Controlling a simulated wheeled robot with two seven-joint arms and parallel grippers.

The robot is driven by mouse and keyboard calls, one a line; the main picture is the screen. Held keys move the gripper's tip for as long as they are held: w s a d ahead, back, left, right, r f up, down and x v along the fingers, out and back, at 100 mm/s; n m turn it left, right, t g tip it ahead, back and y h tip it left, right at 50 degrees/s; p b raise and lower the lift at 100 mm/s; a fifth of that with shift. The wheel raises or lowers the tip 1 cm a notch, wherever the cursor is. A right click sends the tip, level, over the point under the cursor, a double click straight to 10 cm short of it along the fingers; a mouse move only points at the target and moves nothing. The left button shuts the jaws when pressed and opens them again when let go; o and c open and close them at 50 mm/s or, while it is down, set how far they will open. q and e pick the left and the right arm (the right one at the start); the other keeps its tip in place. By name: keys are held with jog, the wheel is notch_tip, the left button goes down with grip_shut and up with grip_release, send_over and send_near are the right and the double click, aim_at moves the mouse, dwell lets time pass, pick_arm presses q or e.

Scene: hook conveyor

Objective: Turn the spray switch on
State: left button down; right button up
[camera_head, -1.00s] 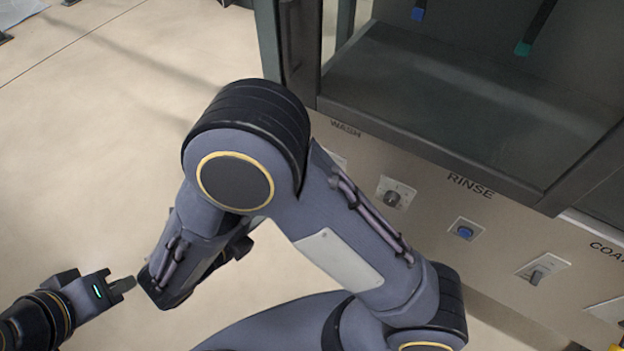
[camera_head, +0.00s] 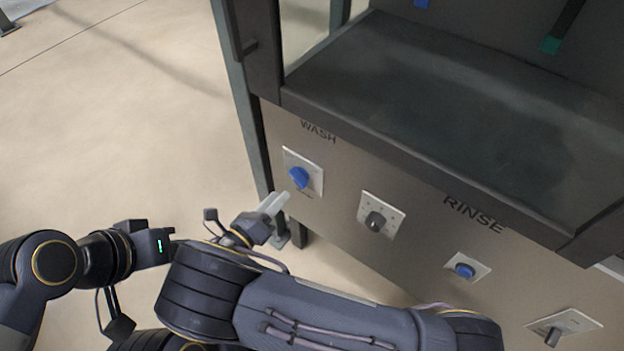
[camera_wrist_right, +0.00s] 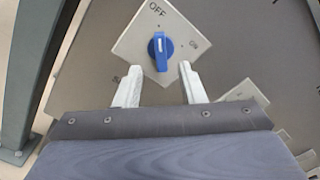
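A blue rotary knob (camera_head: 299,178) sits on a pale square plate under the word WASH on the cabinet front. In the right wrist view the knob (camera_wrist_right: 160,50) has its white pointer line toward OFF; a second mark, apparently ON, is at the right of the plate. No label reading "spray" is legible. My right gripper (camera_head: 274,203) is just below and left of the knob in the head view. In the wrist view its two pale fingers (camera_wrist_right: 160,86) are apart and empty, with the knob ahead between them, not touching. My left gripper (camera_head: 168,243) is at the left; its fingers are mostly hidden.
A dark ledge (camera_head: 420,110) overhangs the panel. A grey post (camera_head: 240,110) stands left of it. Open floor lies further left.

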aim_at(294, 180)
jog(key=x, duration=0.6)
jog(key=shift+w+d+b, duration=0.25)
jog(key=shift+w+b, duration=0.1)
jog(key=shift+b, duration=0.05)
grip_shut()
